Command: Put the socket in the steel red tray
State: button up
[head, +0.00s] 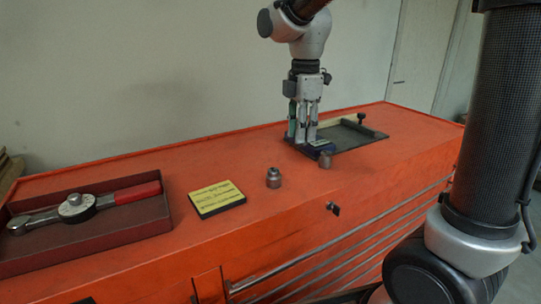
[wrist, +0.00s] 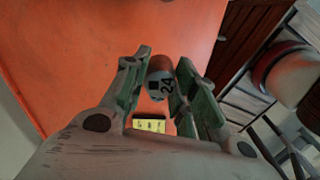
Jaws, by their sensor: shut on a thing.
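In the wrist view, my gripper (wrist: 164,62) is shut on a grey cylindrical socket (wrist: 158,88) marked "24", between the green finger pads. In the head view, I cannot make this socket out between the fingers. A second socket (head: 325,159) stands by the block's front corner, and a third (head: 274,178) stands farther left. The red tray (head: 107,236) is at the far left, with a torque wrench (head: 75,207) lying in it.
A yellow sign (head: 217,197) lies between the tray and the standing sockets. Bare red bench top lies around the sign and the third socket.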

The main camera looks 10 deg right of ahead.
aim_at(109, 231)
jog(key=k+j, duration=0.1)
jog(key=j, duration=0.45)
jog(key=k+j, duration=0.1)
jog(key=j, duration=0.45)
jog(key=k+j, duration=0.1)
jog(key=j, duration=0.45)
jog(key=k+j, duration=0.1)
jog(key=j, duration=0.45)
